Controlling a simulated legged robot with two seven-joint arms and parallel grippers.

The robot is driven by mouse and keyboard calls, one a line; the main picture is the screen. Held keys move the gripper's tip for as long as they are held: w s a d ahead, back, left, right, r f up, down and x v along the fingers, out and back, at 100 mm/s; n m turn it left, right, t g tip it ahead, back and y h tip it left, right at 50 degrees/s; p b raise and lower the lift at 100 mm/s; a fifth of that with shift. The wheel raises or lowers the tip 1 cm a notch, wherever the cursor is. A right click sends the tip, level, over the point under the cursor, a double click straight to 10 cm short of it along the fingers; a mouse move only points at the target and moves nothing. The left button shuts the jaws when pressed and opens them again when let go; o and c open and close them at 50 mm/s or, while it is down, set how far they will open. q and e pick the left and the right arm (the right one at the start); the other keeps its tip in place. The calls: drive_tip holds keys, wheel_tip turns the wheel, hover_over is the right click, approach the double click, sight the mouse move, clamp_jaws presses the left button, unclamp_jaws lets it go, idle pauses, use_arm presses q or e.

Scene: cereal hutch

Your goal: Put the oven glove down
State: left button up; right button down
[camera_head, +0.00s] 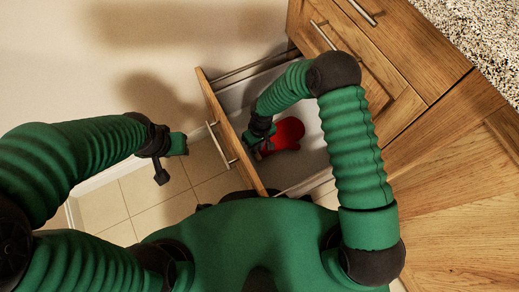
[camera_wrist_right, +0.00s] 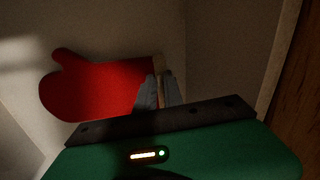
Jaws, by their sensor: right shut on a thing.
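The red oven glove (camera_head: 287,134) is inside the open drawer (camera_head: 222,117), over its pale floor. In the right wrist view the glove (camera_wrist_right: 95,88) spreads out to the left, with its thumb at the upper left. My right gripper (camera_head: 260,144) reaches into the drawer and is shut on the glove's cuff end, as the fingers (camera_wrist_right: 158,90) show in the right wrist view. I cannot tell whether the glove touches the drawer floor. My left gripper (camera_head: 170,152) is outside the drawer, to the left of its front; its jaw opening is unclear.
The wooden cabinet (camera_head: 415,40) with metal handles stands at the upper right, under a speckled countertop (camera_head: 480,35). The drawer front carries a metal handle (camera_head: 219,145). Bare tiled floor (camera_head: 130,200) lies left of the drawer, below a plain wall (camera_head: 60,60).

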wheel_tip(320, 180, down, 2)
drive_tip(key=shift+f+b, duration=0.1)
drive_tip(key=shift+b, duration=0.2)
use_arm(q)
drive_tip(key=shift+f, duration=0.55)
use_arm(e)
drive_tip(key=shift+r, duration=0.2)
drive_tip(key=c, duration=1.5)
unclamp_jaws()
drive_tip(key=shift+f, duration=0.1)
drive_tip(key=shift+o, duration=0.2)
